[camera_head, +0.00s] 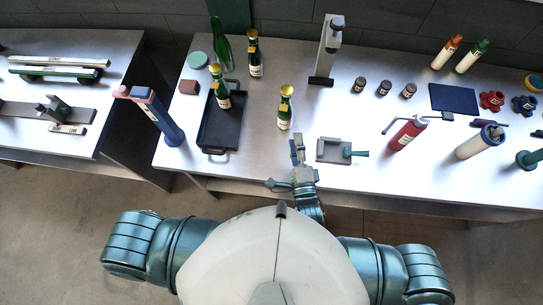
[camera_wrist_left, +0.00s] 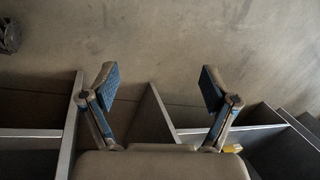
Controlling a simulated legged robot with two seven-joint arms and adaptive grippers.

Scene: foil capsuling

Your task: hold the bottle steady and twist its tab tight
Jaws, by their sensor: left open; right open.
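A green bottle with gold foil on its neck and a pale label (camera_head: 285,110) stands upright on the table, nearest my right gripper. A similar bottle (camera_head: 221,92) stands in the black tray, and another (camera_head: 254,55) stands at the back. A plain green bottle (camera_head: 221,48) leans or stands beside it. No separate tab can be made out. My right gripper (camera_head: 282,162) is open and empty near the table's front edge, just below the nearest bottle and apart from it. My left gripper (camera_wrist_left: 160,78) is open and empty in the left wrist view, with bare floor beyond its fingers.
The black tray (camera_head: 208,147) lies left of the nearest bottle. A grey fixture with a teal handle (camera_head: 333,150) is right of my right gripper. A press stand (camera_head: 328,50), several small jars (camera_head: 384,88) and a red canister (camera_head: 407,134) stand farther right. Table-frame panels (camera_wrist_left: 165,118) show near my left gripper.

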